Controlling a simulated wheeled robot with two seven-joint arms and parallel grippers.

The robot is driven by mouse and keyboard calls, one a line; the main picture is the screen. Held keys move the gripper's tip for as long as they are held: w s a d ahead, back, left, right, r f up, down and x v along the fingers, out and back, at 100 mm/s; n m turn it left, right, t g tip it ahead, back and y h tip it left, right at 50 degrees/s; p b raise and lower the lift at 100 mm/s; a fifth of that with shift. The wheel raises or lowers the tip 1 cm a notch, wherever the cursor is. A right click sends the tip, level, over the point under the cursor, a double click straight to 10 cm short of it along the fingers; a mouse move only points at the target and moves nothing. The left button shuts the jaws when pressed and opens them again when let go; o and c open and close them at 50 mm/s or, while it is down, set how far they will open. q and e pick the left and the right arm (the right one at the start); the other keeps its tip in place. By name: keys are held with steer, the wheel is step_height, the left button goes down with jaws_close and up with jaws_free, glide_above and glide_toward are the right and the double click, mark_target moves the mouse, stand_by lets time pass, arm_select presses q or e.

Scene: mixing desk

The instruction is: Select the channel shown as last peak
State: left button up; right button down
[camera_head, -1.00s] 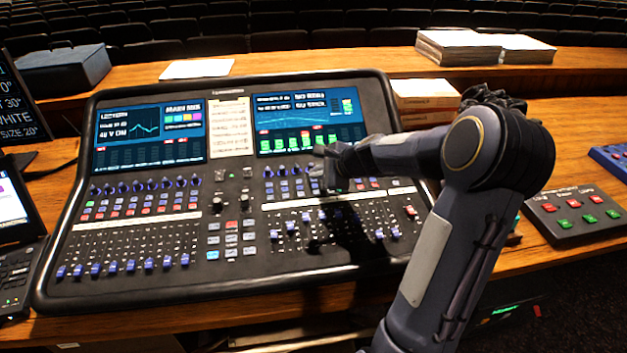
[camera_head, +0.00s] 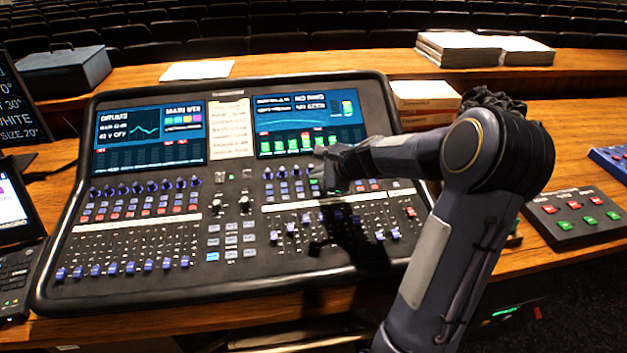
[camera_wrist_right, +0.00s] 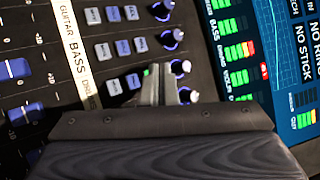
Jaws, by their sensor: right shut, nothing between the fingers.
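The mixing desk (camera_head: 225,270) fills the middle of the head view, with a left screen (camera_head: 150,138) and a right screen (camera_head: 305,124) lit. Which channel is named as last peak is not legible. My right gripper (camera_head: 324,182) is shut and empty, low over the button rows below the right screen. In the wrist view its fingertips (camera_wrist_right: 165,82) are among buttons and blue knobs, beside a small green-lit spot (camera_wrist_right: 146,72); contact cannot be told. My left gripper is out of view.
Faders (camera_head: 130,267) lie nearer the front. A red-and-green button box (camera_head: 572,215) stands right, paper stacks (camera_head: 470,47) behind, and a dark text display (camera_head: 20,105) at left.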

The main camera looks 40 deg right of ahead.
steer(key=shift+r, duration=0.4)
steer(key=shift+r, duration=0.1)
steer(key=r+p, duration=0.4)
steer(key=r, duration=0.1)
steer(key=shift+s+a+p, duration=0.15)
steer(key=shift+s+p, duration=0.1)
steer(key=shift+p, duration=0.05)
steer(key=shift+f, duration=0.1)
stand_by(0.4)
